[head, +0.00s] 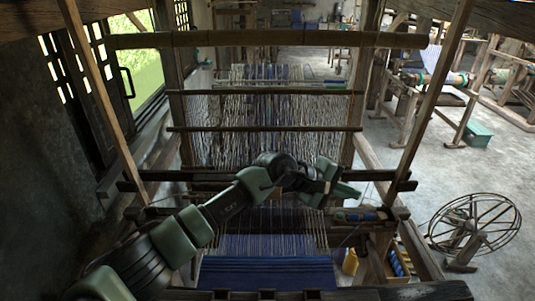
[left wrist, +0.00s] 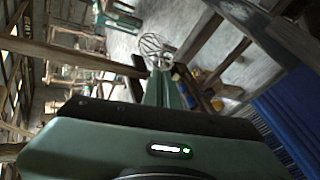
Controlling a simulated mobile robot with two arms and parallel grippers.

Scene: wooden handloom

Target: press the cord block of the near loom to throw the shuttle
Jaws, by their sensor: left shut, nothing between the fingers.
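The near loom (head: 265,40) is a dark wooden frame with pale warp threads and blue cloth (head: 268,270) at its front. My left arm reaches in from the lower left over the loom. Its green gripper (head: 345,190) is shut and empty, above the right part of the beater. It also shows shut in the left wrist view (left wrist: 168,92). A blue, shuttle-like piece (head: 358,216) lies at the right end of the beater, just below the gripper. I cannot make out the cord block; it may be hidden by my gripper. My right gripper is not in view.
A spoked wheel (head: 475,225) stands on the floor at the right. A wooden box with blue spools (head: 398,262) and a yellow container (head: 350,262) are beside the cloth. Loom posts and crossbars surround my arm. Another loom (head: 440,80) stands at the back right, with open floor before it.

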